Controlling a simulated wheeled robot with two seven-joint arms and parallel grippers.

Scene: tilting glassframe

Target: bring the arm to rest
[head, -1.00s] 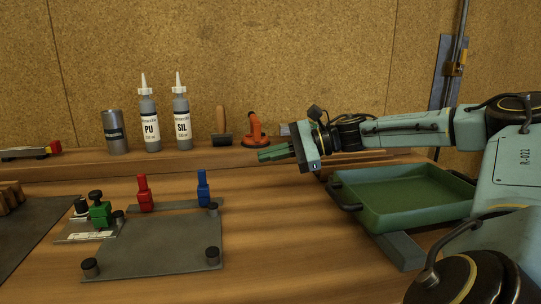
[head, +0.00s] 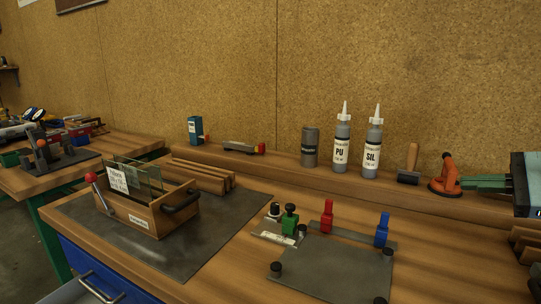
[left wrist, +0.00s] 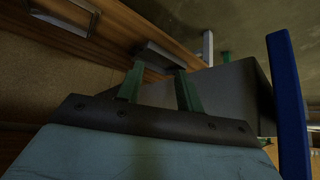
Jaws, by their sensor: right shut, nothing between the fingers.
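My right gripper (head: 464,183) shows at the right edge of the head view, its green fingers together with nothing between them. Its fingertips appear next to the orange suction lifter (head: 445,178) on the back ledge; whether they touch it I cannot tell. Most of the right arm is outside the picture. My left gripper (left wrist: 158,75) shows only in the left wrist view, with its two green fingers apart. A grey bar (left wrist: 170,56) shows beyond its fingertips; I see nothing clearly held. The left arm is not in the head view.
A wooden box frame (head: 150,215) with upright glass panes and a red-knobbed lever stands on a dark mat (head: 215,235). A grey plate fixture (head: 330,270) has red, blue and green clamps. Bottles (head: 341,155) stand on the ledge. A blue drawer front (head: 85,270) is below.

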